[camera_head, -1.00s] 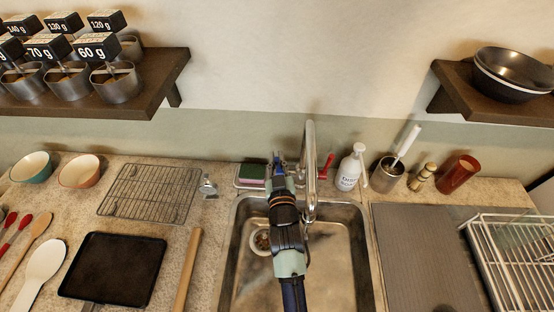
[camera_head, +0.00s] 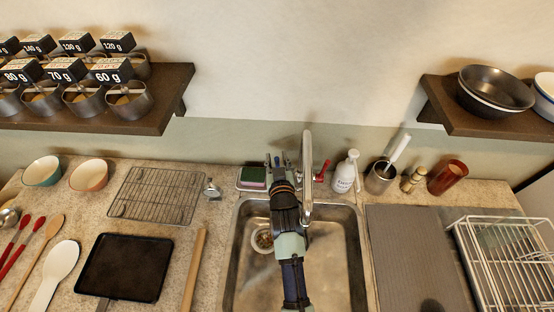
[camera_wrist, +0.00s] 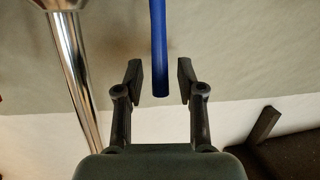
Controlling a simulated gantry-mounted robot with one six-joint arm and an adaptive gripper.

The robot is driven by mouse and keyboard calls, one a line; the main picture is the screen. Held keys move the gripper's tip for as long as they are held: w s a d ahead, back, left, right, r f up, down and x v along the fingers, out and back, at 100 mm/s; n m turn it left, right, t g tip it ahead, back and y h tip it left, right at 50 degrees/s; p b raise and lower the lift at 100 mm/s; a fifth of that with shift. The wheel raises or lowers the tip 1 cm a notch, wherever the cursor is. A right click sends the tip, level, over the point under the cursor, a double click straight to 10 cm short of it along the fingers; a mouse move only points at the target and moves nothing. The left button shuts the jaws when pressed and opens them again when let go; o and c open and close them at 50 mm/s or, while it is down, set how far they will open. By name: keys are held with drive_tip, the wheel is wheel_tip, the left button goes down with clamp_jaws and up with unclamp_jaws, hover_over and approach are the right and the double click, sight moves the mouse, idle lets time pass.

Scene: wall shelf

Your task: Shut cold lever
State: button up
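The cold lever (camera_wrist: 160,55) is a straight blue rod in the wrist view, coming down from the top edge with its rounded end between my fingers. My gripper (camera_wrist: 160,80) is open, with one dark finger on each side of the lever and a visible gap to both. In the head view my gripper (camera_head: 274,160) is behind the sink, just left of the chrome faucet (camera_head: 307,165). The cold lever is not clearly visible there, being mostly hidden by my gripper. The red lever (camera_head: 324,171) is on the faucet's right side.
The sink (camera_head: 335,260) is below my arm. A sponge in a tray (camera_head: 252,177) lies close left of my gripper, and a white soap bottle (camera_head: 345,173) stands to the right. The faucet pipe (camera_wrist: 70,60) runs close beside my gripper in the wrist view.

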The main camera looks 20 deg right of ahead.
drive_tip(key=v, duration=1.2)
drive_tip(key=shift+r, duration=0.1)
